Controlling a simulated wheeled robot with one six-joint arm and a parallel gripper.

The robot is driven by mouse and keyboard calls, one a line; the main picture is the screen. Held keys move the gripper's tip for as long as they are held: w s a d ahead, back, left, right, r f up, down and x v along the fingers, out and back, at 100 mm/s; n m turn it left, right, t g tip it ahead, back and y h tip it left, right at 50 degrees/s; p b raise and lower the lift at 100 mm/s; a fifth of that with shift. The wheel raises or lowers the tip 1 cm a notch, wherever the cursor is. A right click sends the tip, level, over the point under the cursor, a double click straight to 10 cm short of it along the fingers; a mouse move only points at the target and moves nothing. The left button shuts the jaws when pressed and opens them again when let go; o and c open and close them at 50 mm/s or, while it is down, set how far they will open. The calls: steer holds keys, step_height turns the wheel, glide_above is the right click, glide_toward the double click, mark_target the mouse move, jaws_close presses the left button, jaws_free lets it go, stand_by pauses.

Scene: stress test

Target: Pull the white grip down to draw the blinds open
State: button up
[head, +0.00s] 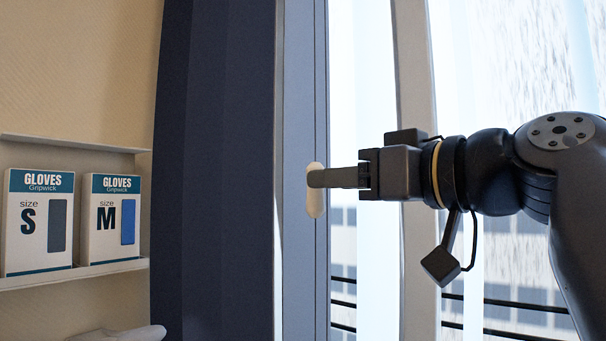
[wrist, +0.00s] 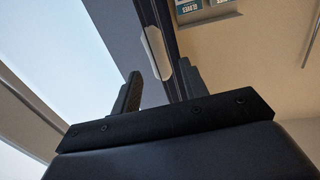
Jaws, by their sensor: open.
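The white grip (head: 314,206) is a pale, elongated piece upright against a grey vertical strip beside the window. In the head view my gripper (head: 312,178) reaches in from the right, and its fingers cover the middle of the grip. In the wrist view the grip (wrist: 156,52) shows between and just beyond the fingertips of my open gripper (wrist: 159,70), with no visible hold on it. I cannot tell whether a finger touches it. Pale vertical blinds (head: 375,255) hang at the bright window, and a dark blue curtain-like panel (head: 215,170) hangs to the left.
A wall shelf (head: 110,268) at the left holds two glove boxes, size S (head: 38,222) and size M (head: 108,218). A pale rounded object (head: 120,334) shows at the bottom left. Dark horizontal rails (head: 510,304) cross behind the window.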

mark_target(315, 190)
steer(key=shift+p+x, duration=0.65)
steer(key=shift+x, duration=1.6)
steer(key=shift+c, duration=0.5)
jaws_close()
